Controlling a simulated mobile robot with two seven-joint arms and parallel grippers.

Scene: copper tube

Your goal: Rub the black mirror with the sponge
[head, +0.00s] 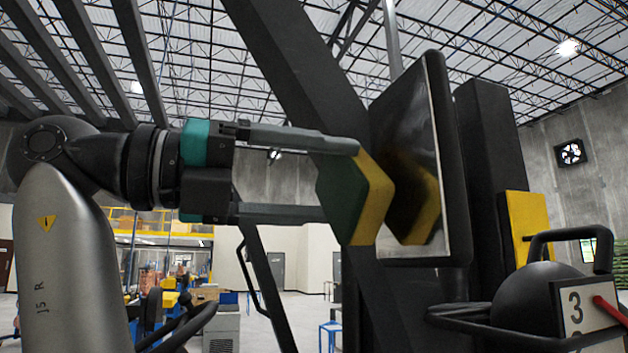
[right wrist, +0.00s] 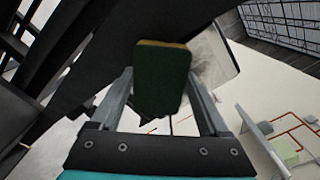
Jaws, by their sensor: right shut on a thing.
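The sponge (head: 376,200) is a block with a yellow face and a dark green back. My right gripper (head: 340,181) is shut on the sponge and holds it upright, yellow face toward the mirror. The black mirror (head: 405,115) is a dark upright panel with a black frame, just right of the sponge. The sponge's reflection shows in it, with a narrow gap between the two, so they look close but apart. In the right wrist view the green back of the sponge (right wrist: 162,80) is between the fingers, and the mirror (right wrist: 215,65) is partly hidden behind it. My left gripper is not in view.
A thick dark slanted beam (head: 300,75) passes behind my right gripper. A dark post (head: 487,150) with a yellow panel (head: 527,225) stands behind the mirror. A black rounded body with a handle and a sign reading 3 (head: 577,310) is at the lower right.

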